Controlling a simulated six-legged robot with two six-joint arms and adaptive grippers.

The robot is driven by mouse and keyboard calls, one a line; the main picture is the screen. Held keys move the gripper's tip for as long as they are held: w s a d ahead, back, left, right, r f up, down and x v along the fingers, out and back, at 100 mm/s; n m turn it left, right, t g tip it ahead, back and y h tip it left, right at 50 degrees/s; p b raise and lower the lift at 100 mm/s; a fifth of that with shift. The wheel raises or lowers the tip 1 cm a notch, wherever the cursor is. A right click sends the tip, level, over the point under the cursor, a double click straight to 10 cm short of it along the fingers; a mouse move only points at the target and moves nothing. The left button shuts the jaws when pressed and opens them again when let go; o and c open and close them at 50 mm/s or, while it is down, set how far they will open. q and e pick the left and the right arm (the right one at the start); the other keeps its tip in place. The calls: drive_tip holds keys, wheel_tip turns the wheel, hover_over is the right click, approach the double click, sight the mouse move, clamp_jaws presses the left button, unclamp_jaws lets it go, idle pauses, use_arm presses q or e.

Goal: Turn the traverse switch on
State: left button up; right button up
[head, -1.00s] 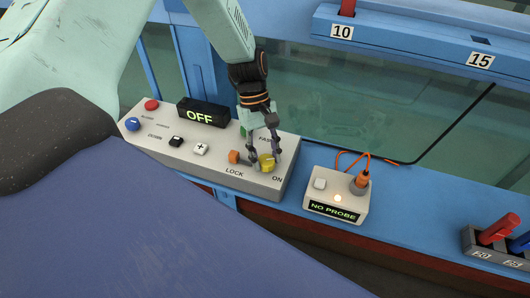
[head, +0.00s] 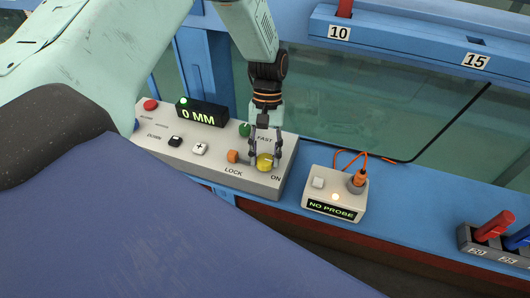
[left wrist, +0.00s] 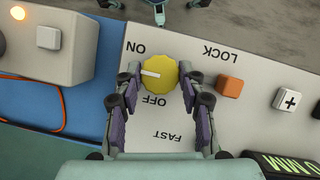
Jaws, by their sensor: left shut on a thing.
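The traverse switch is a round yellow knob (head: 265,162) on the grey control panel (head: 205,172), between the printed words ON and OFF. My left gripper (head: 265,157) is shut on the knob, with one finger on each side of it. In the left wrist view the yellow knob (left wrist: 159,74) sits between the fingertips, and its white line points left, near the ON label. The panel's display (head: 202,113) reads 0 MM, with a green light lit at its corner. My right gripper is not in view.
An orange button (head: 233,156), a green knob (head: 245,129) and a white plus button (head: 200,148) sit close by on the panel. A probe box (head: 335,194) reading NO PROBE stands to the right, with an orange cable. The glass wall rises behind.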

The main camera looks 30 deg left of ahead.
use_arm(q)
drive_tip(key=shift+w+r, duration=0.15)
drive_tip(key=shift+w, duration=0.05)
drive_tip(key=o, duration=1.2)
drive_tip(key=shift+s, duration=0.15)
drive_tip(key=v, duration=1.2)
drive_tip(key=shift+s, duration=0.1)
